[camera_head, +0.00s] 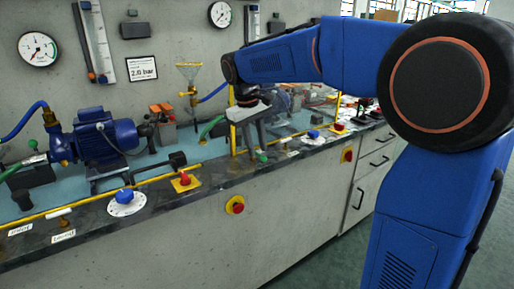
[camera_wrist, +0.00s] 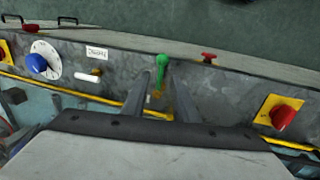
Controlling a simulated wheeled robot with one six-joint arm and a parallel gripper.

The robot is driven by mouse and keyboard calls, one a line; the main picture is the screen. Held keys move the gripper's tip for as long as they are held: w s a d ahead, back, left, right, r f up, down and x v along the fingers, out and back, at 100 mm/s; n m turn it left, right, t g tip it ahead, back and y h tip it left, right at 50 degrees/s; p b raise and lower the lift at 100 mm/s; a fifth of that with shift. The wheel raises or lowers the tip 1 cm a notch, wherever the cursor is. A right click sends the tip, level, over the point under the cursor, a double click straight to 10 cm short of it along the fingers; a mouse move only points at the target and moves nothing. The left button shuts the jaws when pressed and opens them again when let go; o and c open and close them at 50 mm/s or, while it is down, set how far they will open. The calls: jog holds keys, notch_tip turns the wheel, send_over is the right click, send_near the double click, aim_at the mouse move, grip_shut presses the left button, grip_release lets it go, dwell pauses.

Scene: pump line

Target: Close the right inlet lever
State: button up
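A lever with a green knob (camera_wrist: 162,60) stands at the bench's front edge, between the tips of my gripper in the wrist view. It also shows in the head view (camera_head: 262,157), just below the fingers. I cannot read a label that names it as the right inlet lever. My gripper (camera_wrist: 166,75) points down at the bench edge, its two fingers apart with a gap between them. In the head view, my gripper (camera_head: 249,150) is over the front edge. Whether the fingers touch the lever cannot be told. The lever's lower part is partly hidden.
A red knob on a yellow plate (camera_head: 185,181) and a blue dial (camera_head: 125,197) lie left along the edge. Another blue dial (camera_head: 313,134) lies to the right. A red emergency button (camera_head: 235,205) sits on the front panel. A blue pump motor (camera_head: 105,138) stands at left.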

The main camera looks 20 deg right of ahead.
jog(key=shift+d+f, duration=0.1)
jog(key=shift+f, duration=0.25)
jog(key=shift+c, duration=0.4)
grip_shut()
dwell(0.9)
